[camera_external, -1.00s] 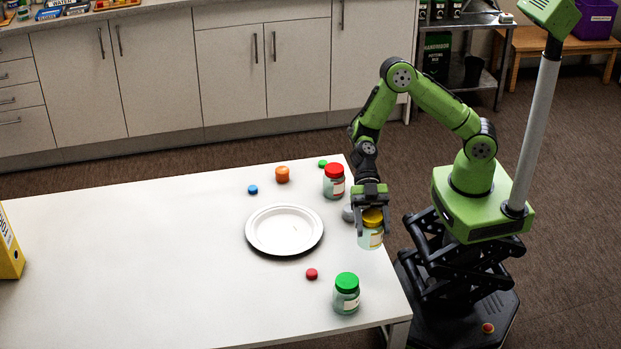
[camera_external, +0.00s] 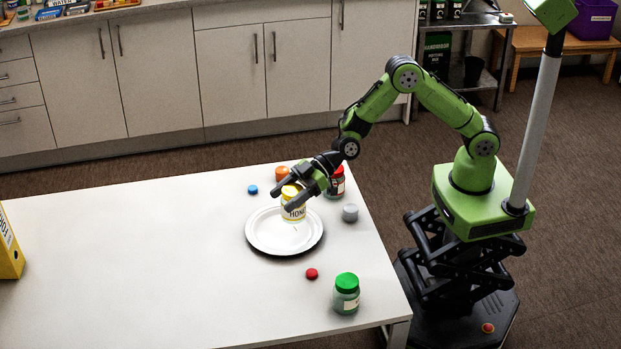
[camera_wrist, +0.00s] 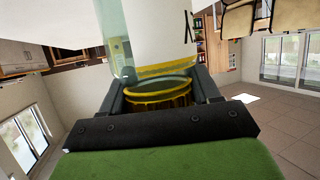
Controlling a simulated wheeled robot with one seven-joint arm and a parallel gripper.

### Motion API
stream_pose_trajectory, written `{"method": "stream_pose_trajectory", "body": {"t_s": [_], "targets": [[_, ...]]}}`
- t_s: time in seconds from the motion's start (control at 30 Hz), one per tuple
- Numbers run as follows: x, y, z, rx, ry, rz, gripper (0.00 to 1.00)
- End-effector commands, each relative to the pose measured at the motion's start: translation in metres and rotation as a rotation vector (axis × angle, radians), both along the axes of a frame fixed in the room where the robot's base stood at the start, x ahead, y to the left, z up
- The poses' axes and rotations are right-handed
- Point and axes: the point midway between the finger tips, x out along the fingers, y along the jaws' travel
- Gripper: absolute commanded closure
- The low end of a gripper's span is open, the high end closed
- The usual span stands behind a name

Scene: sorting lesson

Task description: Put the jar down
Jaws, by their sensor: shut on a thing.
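The jar (camera_external: 294,211) is clear with a yellow lid and a white label that reads in part "HON". My gripper (camera_external: 291,197) is shut on it around the lid. The jar is upright, or close to it, over the right part of the white plate (camera_external: 265,235). I cannot tell whether its base touches the plate. In the wrist view the jar (camera_wrist: 160,55) fills the upper middle, its yellow lid between my two fingers (camera_wrist: 160,95).
A red-lidded jar (camera_external: 337,187) stands just right of my gripper, partly hidden. A green-lidded jar (camera_external: 346,294) stands near the front right edge. Small blue (camera_external: 253,189), orange (camera_external: 282,173), grey (camera_external: 350,212) and red (camera_external: 312,273) items lie around the plate. The table's left is mostly clear.

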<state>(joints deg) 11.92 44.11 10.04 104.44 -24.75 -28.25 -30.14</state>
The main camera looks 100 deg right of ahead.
Motion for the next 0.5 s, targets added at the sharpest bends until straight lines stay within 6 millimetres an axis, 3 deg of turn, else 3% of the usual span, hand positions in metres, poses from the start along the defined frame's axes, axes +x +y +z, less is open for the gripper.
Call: {"method": "stream_pose_trajectory", "body": {"t_s": [0.03,0.1,0.4,0.5], "targets": [[0.0,0.0,-0.019,0.003,0.004,0.0,0.87],[0.0,0.0,-0.031,0.003,0.003,0.002,0.87],[-0.001,0.001,-0.075,0.003,0.002,0.003,0.87],[0.0,0.001,-0.074,0.001,0.0,0.003,0.87]]}}
